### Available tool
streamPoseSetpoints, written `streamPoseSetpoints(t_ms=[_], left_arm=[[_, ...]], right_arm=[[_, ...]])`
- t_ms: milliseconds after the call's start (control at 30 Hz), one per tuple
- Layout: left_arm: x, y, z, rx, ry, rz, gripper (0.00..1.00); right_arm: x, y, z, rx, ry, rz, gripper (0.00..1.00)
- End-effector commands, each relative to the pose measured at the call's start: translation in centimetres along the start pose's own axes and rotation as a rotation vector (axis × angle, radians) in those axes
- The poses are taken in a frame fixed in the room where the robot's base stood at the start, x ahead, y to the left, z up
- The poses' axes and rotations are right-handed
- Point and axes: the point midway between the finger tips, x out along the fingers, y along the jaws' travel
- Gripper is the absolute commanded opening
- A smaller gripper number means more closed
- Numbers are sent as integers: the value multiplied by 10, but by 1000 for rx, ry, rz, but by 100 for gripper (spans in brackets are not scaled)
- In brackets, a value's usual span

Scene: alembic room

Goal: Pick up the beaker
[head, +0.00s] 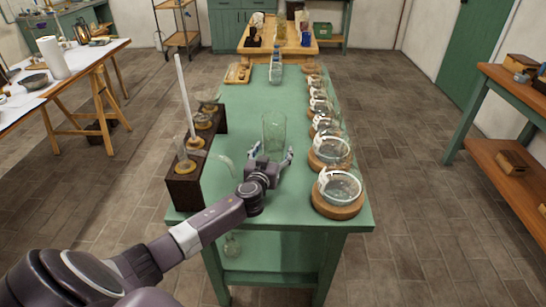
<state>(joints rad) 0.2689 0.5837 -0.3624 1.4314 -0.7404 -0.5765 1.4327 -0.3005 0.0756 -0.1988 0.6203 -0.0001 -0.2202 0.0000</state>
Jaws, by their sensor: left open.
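A clear glass beaker (274,130) stands upright near the middle of the green table (250,95). My left gripper (271,152) is low over the table on the near side of the beaker. Its two fingers are spread apart, one to the left and one to the right of the beaker's lower part. The beaker's base is partly hidden behind the gripper, and I cannot tell whether the fingers touch it. My right gripper is not in view.
Several round glass vessels on wooden bases (337,205) line the table's right edge. A dark wooden stand (184,192) with a tall glass tube (184,95) is on the left. A curved glass piece (222,164) lies left of my gripper. Free tabletop lies beyond the beaker.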

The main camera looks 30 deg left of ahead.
Motion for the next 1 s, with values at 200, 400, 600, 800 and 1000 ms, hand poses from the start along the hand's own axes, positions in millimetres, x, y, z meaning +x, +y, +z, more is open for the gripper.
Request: streamPoseSetpoints(t_ms=[200, 400, 600, 800, 1000], left_arm=[[0, 0, 0, -1, 0, 0, 57], [0, 0, 0, -1, 0, 0, 35], [0, 0, 0, -1, 1, 0, 23], [-1, 0, -3, -1, 1, 0, 23], [-3, -1, -22, -1, 5, -2, 23]], right_arm=[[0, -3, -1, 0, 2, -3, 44], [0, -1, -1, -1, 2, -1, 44], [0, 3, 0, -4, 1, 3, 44], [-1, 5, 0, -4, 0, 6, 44], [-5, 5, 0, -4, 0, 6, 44]])
